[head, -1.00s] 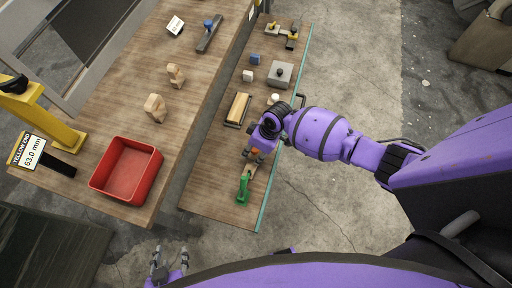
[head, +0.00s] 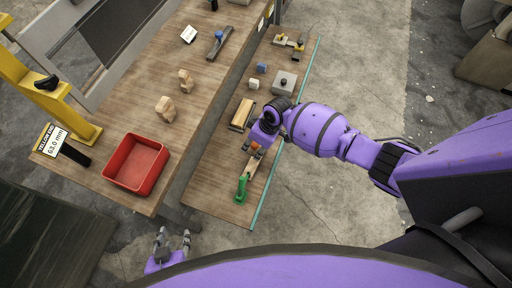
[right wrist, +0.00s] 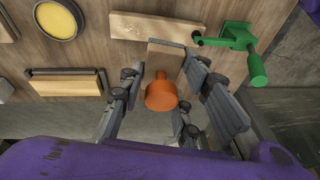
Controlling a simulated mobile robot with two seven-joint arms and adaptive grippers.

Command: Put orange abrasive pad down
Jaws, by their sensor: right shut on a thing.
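The orange abrasive pad (right wrist: 161,96) shows in the right wrist view as a round orange knob on a tan block, between the fingers of my right gripper (right wrist: 165,88). In the head view its orange part (head: 256,146) shows at the fingertips of my right gripper (head: 255,150), over the near part of the lower wooden shelf (head: 215,178). My right gripper is shut on it. I cannot tell whether the pad touches the shelf. My left gripper (head: 172,241) is open and empty, low in the head view, off the table's near end.
A green-handled tool (head: 242,188) and a wooden strip (right wrist: 155,27) lie close beside the pad. A wood-topped block (head: 242,113) and a grey block (head: 284,82) stand farther up the shelf. A red bin (head: 137,163) is on the upper table.

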